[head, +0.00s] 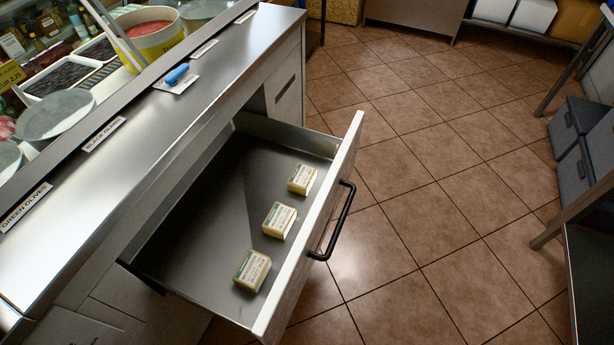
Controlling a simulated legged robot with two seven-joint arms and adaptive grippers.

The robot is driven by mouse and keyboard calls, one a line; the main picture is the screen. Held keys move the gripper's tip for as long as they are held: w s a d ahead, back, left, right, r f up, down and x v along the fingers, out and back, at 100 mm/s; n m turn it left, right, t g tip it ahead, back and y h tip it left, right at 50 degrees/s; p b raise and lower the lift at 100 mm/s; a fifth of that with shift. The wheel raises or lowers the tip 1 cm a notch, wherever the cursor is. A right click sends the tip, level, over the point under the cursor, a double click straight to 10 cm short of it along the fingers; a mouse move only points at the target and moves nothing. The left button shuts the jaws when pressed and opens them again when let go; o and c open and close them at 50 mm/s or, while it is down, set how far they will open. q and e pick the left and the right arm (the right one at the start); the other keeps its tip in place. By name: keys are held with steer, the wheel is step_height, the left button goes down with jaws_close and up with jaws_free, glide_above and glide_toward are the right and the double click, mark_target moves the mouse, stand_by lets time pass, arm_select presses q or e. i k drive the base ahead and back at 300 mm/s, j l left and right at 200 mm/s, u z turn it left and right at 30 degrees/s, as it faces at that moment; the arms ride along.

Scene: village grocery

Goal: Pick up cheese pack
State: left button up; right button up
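Three small pale yellow cheese packs with white and green labels lie in an open drawer (205,205) below the counter. The nearest cheese pack (252,270) is at the front left of the row. The middle cheese pack (279,220) lies beyond it, and the far cheese pack (302,179) is closest to the back corner. All lie apart from each other, along the drawer's front panel. Neither of my grippers shows in the head view.
A steel counter (150,140) runs above the drawer, with a blue object (177,75) on it and a glass display of food behind. The drawer's black handle (335,222) juts out over the tiled floor (430,200), which is clear. Grey bins (575,125) stand at right.

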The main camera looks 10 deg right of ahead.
mark_target(301, 182)
steer(key=z, duration=0.55)
steer(key=i+z, duration=0.1)
steer(key=z, duration=0.45)
steer(key=i+z, duration=0.1)
steer(key=z, duration=0.95)
steer(key=i+z, duration=0.1)
steer(key=z, duration=0.45)
steer(key=j+z, duration=0.1)
steer(key=z, duration=0.45)
steer(key=j+z, duration=0.1)
steer(key=z, duration=0.45)
steer(key=i+j+z, duration=0.1)
steer(key=z, duration=0.45)
steer(key=j, duration=0.3)
steer(key=i+j+u, duration=0.1)
steer(key=u, duration=1.05)
